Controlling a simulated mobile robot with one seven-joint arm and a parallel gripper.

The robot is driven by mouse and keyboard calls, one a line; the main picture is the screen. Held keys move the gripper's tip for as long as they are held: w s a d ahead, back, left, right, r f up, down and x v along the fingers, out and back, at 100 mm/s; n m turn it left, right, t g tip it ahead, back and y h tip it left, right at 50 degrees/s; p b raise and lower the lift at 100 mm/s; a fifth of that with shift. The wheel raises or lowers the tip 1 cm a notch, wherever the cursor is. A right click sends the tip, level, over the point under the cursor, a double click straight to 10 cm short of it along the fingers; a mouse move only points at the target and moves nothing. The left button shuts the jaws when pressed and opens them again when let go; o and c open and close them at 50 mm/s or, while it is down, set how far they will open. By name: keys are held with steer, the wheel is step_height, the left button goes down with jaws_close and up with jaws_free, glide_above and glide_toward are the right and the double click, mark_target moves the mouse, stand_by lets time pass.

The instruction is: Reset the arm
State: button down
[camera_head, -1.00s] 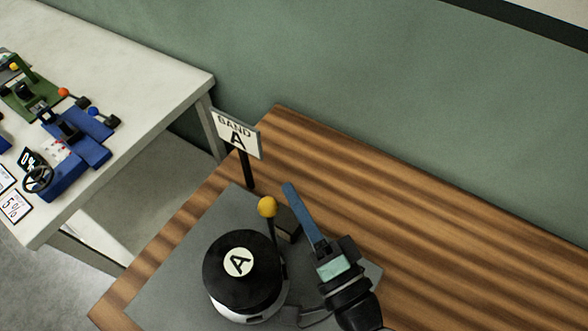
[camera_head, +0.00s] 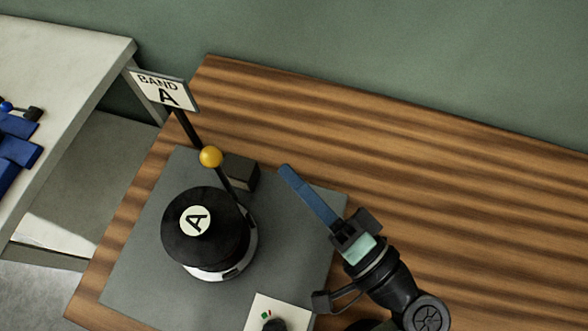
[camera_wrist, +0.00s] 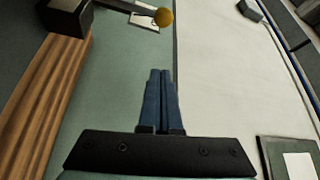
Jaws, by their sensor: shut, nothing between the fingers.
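My gripper (camera_head: 310,195) has long blue fingers that lie together, shut and empty. In the head view it hangs over the right part of a grey plate, to the right of a black round device marked A (camera_head: 205,228). A lever with a yellow knob (camera_head: 211,157) rises beside the device, to the left of my fingers and apart from them. In the wrist view the blue fingers (camera_wrist: 161,85) point away with nothing between them, and the yellow knob (camera_wrist: 164,17) shows beyond their tips.
The grey plate (camera_head: 140,275) lies on a striped wooden table (camera_head: 480,200). A BAND A sign (camera_head: 163,90) and a dark block (camera_head: 241,172) stand behind the device. A white card with a dark knob (camera_head: 262,312) is at the front. A white table (camera_head: 60,60) stands left. The wood to the right is clear.

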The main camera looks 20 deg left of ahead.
stand_by(0.3)
steer(key=w+r+n+t+h+p, duration=0.2)
steer(key=w+r+h, duration=0.3)
steer(key=w, duration=0.5)
steer(key=w+d+r+n+t+h, duration=0.1)
steer(key=w+r+t+h, duration=0.2)
steer(key=r, duration=0.5)
steer(key=w+d+r+n+t+h, duration=0.15)
steer(key=w+r, duration=0.25)
steer(key=r, duration=0.4)
steer(key=s+r+t+h, duration=0.2)
steer(key=s+r+t, duration=0.1)
steer(key=r, duration=0.6)
steer(key=s+d+r+t+h+p, duration=0.1)
steer(key=s+r+t+h, duration=0.1)
steer(key=r, duration=0.7)
steer(key=s+d+r+t+h+p, duration=0.1)
steer(key=s+r+t+h, duration=0.2)
steer(key=r, duration=0.7)
steer(key=s+t, duration=0.1)
steer(key=t, duration=0.1)
steer(key=shift+s+d+t, duration=0.2)
steer(key=shift+s+t, duration=0.1)
steer(key=shift+t, duration=0.05)
